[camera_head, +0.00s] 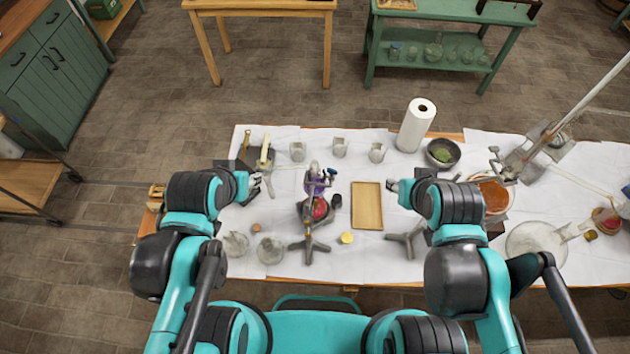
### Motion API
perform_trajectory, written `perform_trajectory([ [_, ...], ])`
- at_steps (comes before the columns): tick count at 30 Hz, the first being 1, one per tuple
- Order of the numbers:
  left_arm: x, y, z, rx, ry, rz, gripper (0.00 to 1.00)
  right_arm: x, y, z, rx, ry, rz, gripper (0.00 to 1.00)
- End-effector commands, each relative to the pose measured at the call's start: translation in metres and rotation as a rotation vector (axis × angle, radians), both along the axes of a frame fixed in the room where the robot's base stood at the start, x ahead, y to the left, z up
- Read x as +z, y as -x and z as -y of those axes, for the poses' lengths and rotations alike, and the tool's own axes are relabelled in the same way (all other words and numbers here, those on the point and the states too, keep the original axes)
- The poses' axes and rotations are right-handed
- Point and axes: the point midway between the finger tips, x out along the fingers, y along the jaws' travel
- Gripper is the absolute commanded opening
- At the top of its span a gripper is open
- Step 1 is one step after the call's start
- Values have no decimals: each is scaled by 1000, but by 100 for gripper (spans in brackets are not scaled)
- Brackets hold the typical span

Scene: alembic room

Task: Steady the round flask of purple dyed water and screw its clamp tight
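The round flask (313,187) shows as a small purple shape, held upright on a metal stand with a tripod foot (309,245). A clamp with a dark blue knob (332,173) sits at its upper right. A red rounded thing (320,208) is just below the purple; the stand rod partly hides both. My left gripper (257,186) is left of the flask, apart from it. My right gripper (392,186) is right of the flask, beyond the wooden tray, also apart. Both look empty, but their fingers are too small to read.
A wooden tray (367,206) lies right of the stand. Beakers (340,147) and a paper towel roll (416,126) stand behind. A small black cup (336,201) and yellow lid (346,238) are near the stand. Glass flasks (271,250) stand front left. A bowl (443,152) is back right.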

Motion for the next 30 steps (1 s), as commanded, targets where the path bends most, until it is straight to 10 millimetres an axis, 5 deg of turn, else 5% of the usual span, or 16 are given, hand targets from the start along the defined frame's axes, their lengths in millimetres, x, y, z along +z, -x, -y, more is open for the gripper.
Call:
perform_trajectory([
  [5,0,0,0,0,0,0,40,0,0,0,0,0,0,43],
  [10,0,0,0,0,0,0,40,2,-4,-2,-17,-24,-13,87],
  [20,1,0,0,0,0,0,40,3,-54,-27,-206,-288,-184,87],
  [30,0,0,0,0,0,0,40,-22,-123,-61,-436,-590,-436,87],
])
